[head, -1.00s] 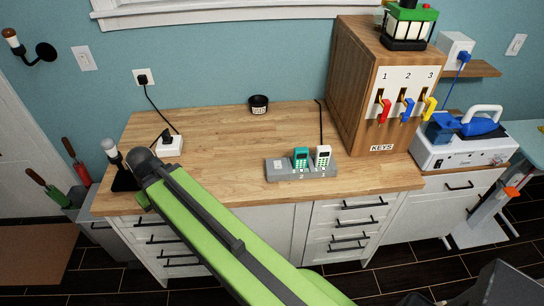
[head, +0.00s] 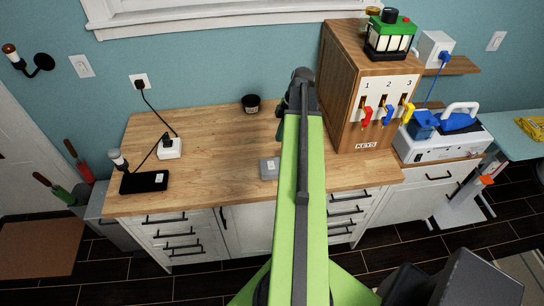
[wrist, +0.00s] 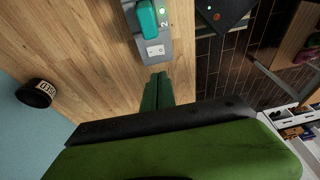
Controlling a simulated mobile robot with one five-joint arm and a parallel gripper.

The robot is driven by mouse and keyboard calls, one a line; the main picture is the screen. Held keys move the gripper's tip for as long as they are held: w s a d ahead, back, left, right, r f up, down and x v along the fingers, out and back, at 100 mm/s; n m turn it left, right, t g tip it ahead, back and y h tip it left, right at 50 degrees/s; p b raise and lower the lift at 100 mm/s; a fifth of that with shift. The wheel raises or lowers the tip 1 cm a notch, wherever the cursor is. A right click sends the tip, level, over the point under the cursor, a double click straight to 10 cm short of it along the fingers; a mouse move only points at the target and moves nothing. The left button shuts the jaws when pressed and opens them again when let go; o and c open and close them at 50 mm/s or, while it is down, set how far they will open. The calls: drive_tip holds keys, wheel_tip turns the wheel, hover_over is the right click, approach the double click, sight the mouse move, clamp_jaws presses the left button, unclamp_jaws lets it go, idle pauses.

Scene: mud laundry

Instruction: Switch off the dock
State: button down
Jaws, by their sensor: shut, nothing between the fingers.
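The grey dock (head: 269,169) lies on the wooden counter, with most of it hidden behind my arm in the head view. In the wrist view the dock (wrist: 138,36) shows a white rocker switch (wrist: 154,50) near its end. A teal handset (wrist: 147,18) stands in the slot marked 2, beside a lit green light (wrist: 163,12). My gripper (wrist: 158,78) is shut and empty, its green fingers pointing at the dock's switch end. The tips look close to that end; I cannot tell whether they touch. My arm hides the gripper's tips in the head view.
A wooden key cabinet (head: 341,84) stands right of my arm, with red, blue and yellow keys. A black cup (head: 251,103) sits at the back. A black flat device (head: 144,182) and a white plug box (head: 169,149) lie left. The counter's middle left is clear.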

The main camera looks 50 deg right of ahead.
sight(270, 166)
drive_tip(key=shift+a+f, duration=0.1)
drive_tip(key=b+x, duration=1.3)
drive_tip(key=shift+s+d+f, duration=0.2)
drive_tip(key=shift+s+f, duration=0.15)
drive_tip(key=shift+f, duration=0.1)
drive_tip(key=shift+b, duration=0.3)
